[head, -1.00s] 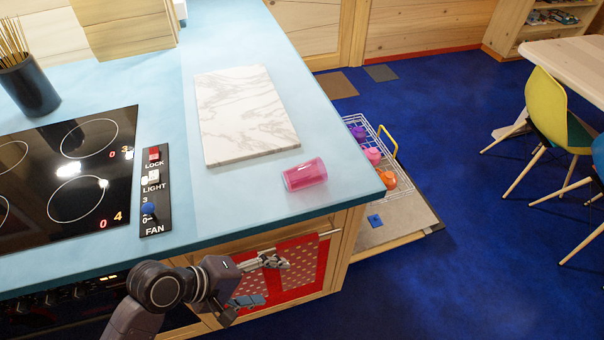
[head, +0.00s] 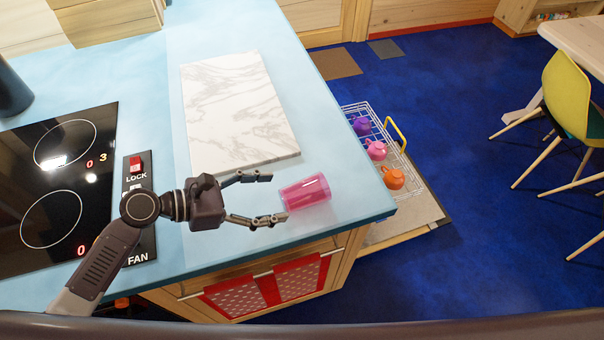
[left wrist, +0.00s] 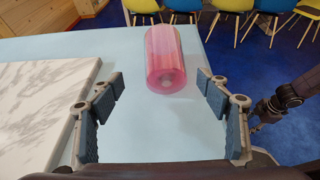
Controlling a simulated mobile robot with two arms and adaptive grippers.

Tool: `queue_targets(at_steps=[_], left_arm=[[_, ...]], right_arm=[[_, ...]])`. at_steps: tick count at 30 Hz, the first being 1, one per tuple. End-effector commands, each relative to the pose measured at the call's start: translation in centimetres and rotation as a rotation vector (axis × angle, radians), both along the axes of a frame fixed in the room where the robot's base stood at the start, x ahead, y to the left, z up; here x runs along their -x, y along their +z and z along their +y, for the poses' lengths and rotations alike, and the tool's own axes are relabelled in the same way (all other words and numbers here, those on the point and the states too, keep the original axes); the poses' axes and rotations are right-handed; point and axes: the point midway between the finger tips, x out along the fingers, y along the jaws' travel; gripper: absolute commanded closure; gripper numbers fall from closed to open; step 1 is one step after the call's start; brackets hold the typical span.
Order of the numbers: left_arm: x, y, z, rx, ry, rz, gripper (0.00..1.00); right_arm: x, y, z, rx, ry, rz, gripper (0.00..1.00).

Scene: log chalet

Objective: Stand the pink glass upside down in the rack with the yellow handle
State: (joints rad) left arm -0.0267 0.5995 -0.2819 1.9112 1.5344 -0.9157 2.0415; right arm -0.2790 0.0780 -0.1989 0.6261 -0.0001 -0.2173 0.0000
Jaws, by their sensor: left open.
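The pink glass (head: 306,192) is see-through and lies on its side on the blue counter near its right corner. My left gripper (head: 272,197) is open beside the glass, its fingertips pointing at the glass's near end. In the left wrist view the glass (left wrist: 165,58) lies ahead, centred between the spread fingers (left wrist: 160,82), and nothing is held. The white wire rack (head: 352,108) with the yellow handle (head: 396,133) is low beyond the counter's right edge. My right gripper (left wrist: 266,112) shows small at the right of the left wrist view; its jaws are unclear.
A marble board (head: 235,110) lies on the counter behind the gripper. The black hob (head: 60,180) is to the left. Purple (head: 361,126), pink (head: 376,150) and orange (head: 393,178) cups stand in the rack. Chairs (head: 568,95) stand at the right, past open blue floor.

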Motion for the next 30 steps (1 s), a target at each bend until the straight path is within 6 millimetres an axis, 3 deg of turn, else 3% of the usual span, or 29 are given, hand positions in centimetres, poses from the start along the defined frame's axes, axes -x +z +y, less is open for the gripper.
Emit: queue_targets(at_steps=[4, 14, 21, 30], left_arm=[[-0.3, -0.1, -0.5, 0.008, 0.005, 0.011, 0.30], [-1.2, -1.0, -4.2, 0.008, 0.004, 0.009, 0.30], [-2.0, -2.3, -6.9, 0.006, 0.004, 0.008, 0.30], [-2.1, -2.6, -7.1, 0.005, 0.004, 0.007, 0.33]], right_arm=[[0.1, 0.2, -0.1, 0.001, 0.000, 0.001, 0.60], [4.0, 1.5, -0.4, 0.007, 0.001, 0.055, 0.60], [2.6, 2.3, -0.4, 0.006, 0.002, 0.036, 0.60], [1.4, 2.3, -0.3, 0.004, 0.003, 0.017, 0.60]])
